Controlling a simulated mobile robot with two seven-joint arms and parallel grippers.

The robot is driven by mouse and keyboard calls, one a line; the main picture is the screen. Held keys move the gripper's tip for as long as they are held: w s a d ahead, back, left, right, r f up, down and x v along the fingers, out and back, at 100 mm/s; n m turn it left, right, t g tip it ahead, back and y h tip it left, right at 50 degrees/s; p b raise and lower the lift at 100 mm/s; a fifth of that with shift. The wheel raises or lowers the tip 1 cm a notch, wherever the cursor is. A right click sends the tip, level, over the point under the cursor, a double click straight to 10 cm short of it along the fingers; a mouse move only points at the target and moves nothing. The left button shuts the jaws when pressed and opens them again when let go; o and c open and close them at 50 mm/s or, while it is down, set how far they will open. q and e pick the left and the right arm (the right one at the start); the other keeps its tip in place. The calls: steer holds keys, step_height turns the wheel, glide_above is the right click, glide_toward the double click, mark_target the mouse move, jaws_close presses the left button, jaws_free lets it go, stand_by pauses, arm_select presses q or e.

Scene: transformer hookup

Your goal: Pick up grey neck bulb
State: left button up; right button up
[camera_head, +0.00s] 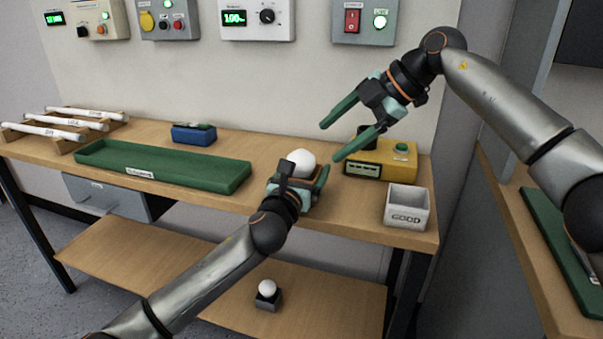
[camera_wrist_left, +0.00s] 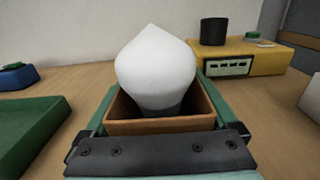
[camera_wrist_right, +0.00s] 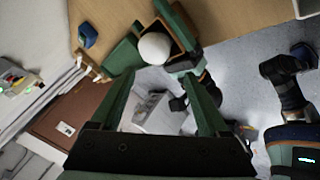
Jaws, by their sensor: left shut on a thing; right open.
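A white bulb (camera_wrist_left: 155,68) with a pointed top stands upright in a small open brown box (camera_wrist_left: 160,125). Its neck, low inside the box, looks dark grey, mostly hidden by the rim. My left gripper (camera_head: 298,184) is shut on this box, at the front edge of the bench, with a finger on each side. The bulb (camera_head: 301,162) shows above it in the head view. My right gripper (camera_head: 329,141) is open and empty, above and to the right of the bulb. In the right wrist view the bulb (camera_wrist_right: 154,49) appears just beyond the open fingertips.
A yellow tester (camera_head: 381,160) with a dark socket and a white box marked GOOD (camera_head: 407,207) stand at right. A green tray (camera_head: 165,164), a blue item (camera_head: 194,135) and white tubes on a rack (camera_head: 64,123) are at left. Another white bulb (camera_head: 267,287) sits on the lower shelf.

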steer(key=a+n+h, duration=0.1)
steer(key=a+n, duration=0.1)
steer(key=n, duration=0.5)
steer(key=n+t+h, duration=0.3)
steer(key=n+h, duration=0.4)
steer(key=n, duration=2.8)
glide_toward(303, 155)
steer(key=x, duration=0.5)
steer(key=shift+s+a+f, duration=0.25)
steer(key=shift+a+f, duration=0.05)
steer(key=shift+w+d+x, duration=0.15)
steer(key=shift+x, duration=1.2)
steer(key=shift+w+d+x, duration=0.15)
steer(key=shift+x, duration=1.2)
